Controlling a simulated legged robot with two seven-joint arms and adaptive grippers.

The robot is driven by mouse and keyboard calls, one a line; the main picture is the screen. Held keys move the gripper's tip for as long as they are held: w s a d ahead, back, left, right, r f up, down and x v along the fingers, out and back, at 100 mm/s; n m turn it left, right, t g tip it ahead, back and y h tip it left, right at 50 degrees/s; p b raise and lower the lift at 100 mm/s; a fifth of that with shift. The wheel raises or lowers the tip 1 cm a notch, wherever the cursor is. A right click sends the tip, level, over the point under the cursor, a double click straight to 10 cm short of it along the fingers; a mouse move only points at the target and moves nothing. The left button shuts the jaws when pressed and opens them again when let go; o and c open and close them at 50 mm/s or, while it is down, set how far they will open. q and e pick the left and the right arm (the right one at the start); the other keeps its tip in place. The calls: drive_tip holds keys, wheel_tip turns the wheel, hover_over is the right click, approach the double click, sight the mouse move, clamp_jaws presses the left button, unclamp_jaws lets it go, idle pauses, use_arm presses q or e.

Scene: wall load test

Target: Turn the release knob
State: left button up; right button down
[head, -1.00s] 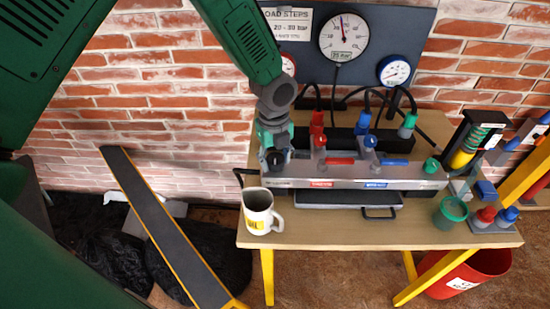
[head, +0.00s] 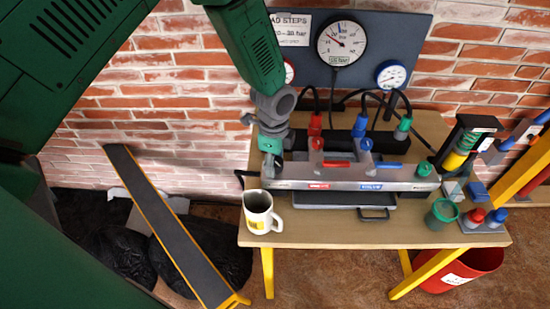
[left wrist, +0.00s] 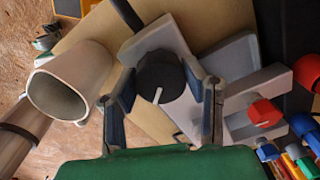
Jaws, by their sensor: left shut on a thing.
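The black release knob (left wrist: 159,77), with a white pointer line, sits on a grey block at the left end of the bench manifold (head: 345,176). In the left wrist view the pointer line points toward the bottom of the picture. My left gripper (left wrist: 160,74) is shut on the knob, with one finger on each side. In the head view my left gripper (head: 271,165) reaches down to the manifold's left end and hides the knob there. A large white gauge (head: 341,44) hangs on the dark board behind the bench. My right gripper is out of view.
A white mug (head: 258,210) stands on the bench just in front of my left gripper. Red and blue handled valves (head: 366,156) stand along the manifold. A green cup (head: 442,214) is at the right.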

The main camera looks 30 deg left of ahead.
use_arm(q)
drive_tip(key=n+p, duration=0.1)
drive_tip(key=n, duration=0.3)
drive_tip(key=shift+w+r+n, duration=0.1)
drive_tip(key=shift+n, duration=0.2)
drive_tip(key=shift+n+p, duration=0.4)
drive_tip(key=shift+n, duration=1.9)
drive_tip(key=o, duration=1.2)
drive_tip(key=shift+c, duration=0.2)
wheel_tip(320, 180, up, 12)
drive_tip(key=shift+f, duration=0.2)
